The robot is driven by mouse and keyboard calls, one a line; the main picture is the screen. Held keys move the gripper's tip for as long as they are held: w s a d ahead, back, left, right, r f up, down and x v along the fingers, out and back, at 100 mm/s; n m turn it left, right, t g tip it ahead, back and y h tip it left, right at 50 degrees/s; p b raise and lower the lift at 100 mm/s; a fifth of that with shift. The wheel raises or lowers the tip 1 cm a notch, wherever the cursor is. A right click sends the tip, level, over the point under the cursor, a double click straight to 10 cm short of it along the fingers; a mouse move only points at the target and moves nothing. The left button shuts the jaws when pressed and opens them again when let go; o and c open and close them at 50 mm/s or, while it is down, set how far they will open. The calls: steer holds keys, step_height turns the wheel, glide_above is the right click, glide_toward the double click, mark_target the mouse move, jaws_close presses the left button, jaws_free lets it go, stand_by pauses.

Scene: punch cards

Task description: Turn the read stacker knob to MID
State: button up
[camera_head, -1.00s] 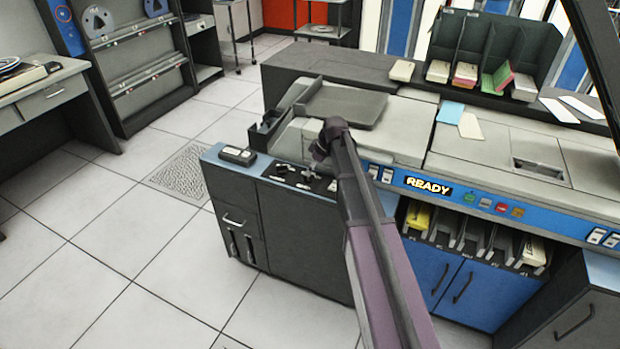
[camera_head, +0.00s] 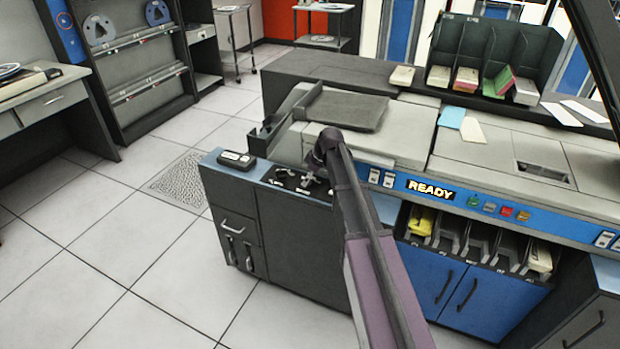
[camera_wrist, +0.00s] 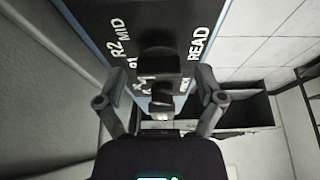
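The black control panel (camera_head: 268,173) with its knobs is at the left end of the blue-topped cabinet in the head view. In the wrist view the dark read stacker knob (camera_wrist: 160,62) stands between printed labels R1, R2, MID and READ. Its pointing direction cannot be told. My gripper (camera_wrist: 161,78) is open, one finger on each side of the knob, with gaps visible; contact cannot be told. In the head view my gripper (camera_head: 312,178) is over the panel, small and partly hidden by my arm.
A small dark box (camera_head: 236,158) sits on the cabinet's left corner. White rocker switches (camera_head: 381,178) and a lit READY sign (camera_head: 431,190) are right of my arm. A dark card hopper (camera_head: 345,110) rises behind the panel. Open tiled floor (camera_head: 110,240) lies left.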

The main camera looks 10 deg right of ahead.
steer(key=c, duration=0.9)
steer(key=shift+d, duration=0.15)
steer(key=shift+s+m, duration=0.1)
steer(key=shift+m, duration=0.2)
steer(key=m, duration=0.2)
steer(key=m+t+h, duration=0.1)
steer(key=shift+s+a+m, duration=0.15)
steer(key=shift+a+m, duration=0.15)
steer(key=shift+m, duration=0.1)
steer(key=shift+a+m+t+h, duration=0.15)
steer(key=shift+m+h, duration=0.35)
steer(key=shift+m, duration=0.6)
steer(key=shift+d+m+t+h, duration=0.15)
steer(key=shift+m+h, duration=0.35)
steer(key=shift+m, duration=0.6)
